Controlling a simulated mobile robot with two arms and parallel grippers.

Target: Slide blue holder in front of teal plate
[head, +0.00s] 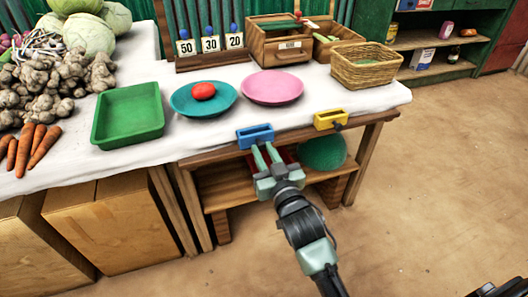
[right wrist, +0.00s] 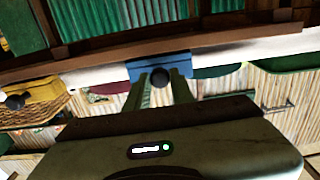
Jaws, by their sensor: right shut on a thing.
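The blue holder (head: 255,132) sits at the table's front edge, to the right of the teal plate (head: 222,110) and nearer the front, below the pink plate's left part. A red tomato (head: 203,91) lies on the teal plate. My right gripper (head: 265,152) reaches up to the blue holder from the front and is shut on its knob. In the right wrist view the blue holder (right wrist: 143,68) and its dark knob (right wrist: 160,76) show between the finger ends. My left gripper is not in view.
A pink plate (head: 272,86) stands right of the teal plate. A yellow holder (head: 331,119) sits further right on the same edge. A green tray (head: 128,112) is at the left. The edge left of the blue holder looks clear.

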